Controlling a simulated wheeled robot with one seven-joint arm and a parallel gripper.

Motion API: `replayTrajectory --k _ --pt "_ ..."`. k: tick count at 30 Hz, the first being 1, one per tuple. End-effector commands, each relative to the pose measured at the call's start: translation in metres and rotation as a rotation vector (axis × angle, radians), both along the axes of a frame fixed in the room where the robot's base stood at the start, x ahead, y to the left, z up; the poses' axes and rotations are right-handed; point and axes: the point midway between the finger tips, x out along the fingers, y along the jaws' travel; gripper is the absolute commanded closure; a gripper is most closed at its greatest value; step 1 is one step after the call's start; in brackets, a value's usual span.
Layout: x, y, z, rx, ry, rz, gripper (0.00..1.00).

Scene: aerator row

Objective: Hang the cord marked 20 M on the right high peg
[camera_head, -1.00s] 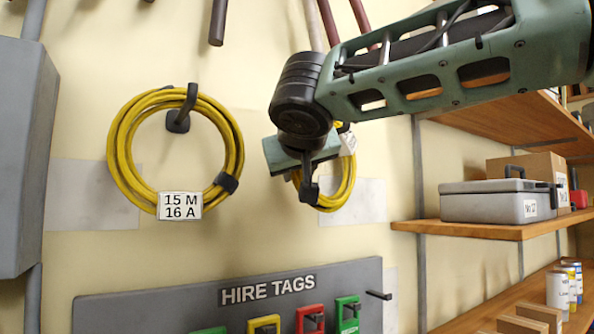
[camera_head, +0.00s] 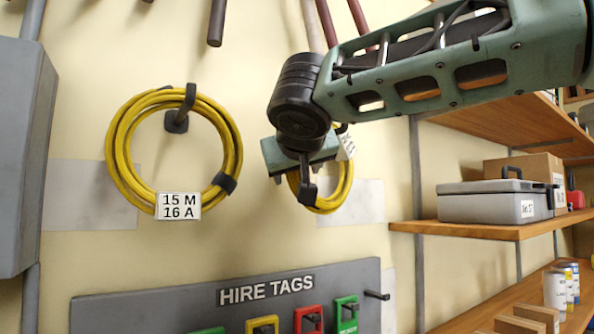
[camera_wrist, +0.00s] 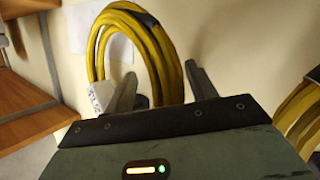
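A yellow coiled cord (camera_head: 343,185) hangs in front of the wall behind my gripper, right of the middle in the head view. Its tilted white tag (camera_head: 347,147) is too small to read surely. In the wrist view the coil (camera_wrist: 105,38) loops beyond the fingers, its tag (camera_wrist: 101,97) on the left. My gripper (camera_wrist: 160,70) is open, its two fingers apart, with a strand of the coil showing between them; I cannot tell whether they touch it. My gripper (camera_head: 305,178) hides the coil's upper part and any peg behind it in the head view.
Another yellow coil (camera_head: 121,160) marked 15 M 16 A hangs on a dark peg (camera_head: 180,122) at left. The HIRE TAGS board (camera_head: 200,300) is below. A grey cabinet (camera_head: 22,160) stands at far left, wooden shelves (camera_head: 465,229) with a grey case (camera_head: 485,204) at right.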

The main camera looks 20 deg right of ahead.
Motion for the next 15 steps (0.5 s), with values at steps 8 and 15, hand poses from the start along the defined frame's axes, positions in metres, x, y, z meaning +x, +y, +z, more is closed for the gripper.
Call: replayTrajectory --k 8,15 --pt "-0.013 0.003 0.001 0.002 0.000 -0.001 0.44" --pt "-0.062 0.014 0.014 0.003 -0.003 0.002 0.44"
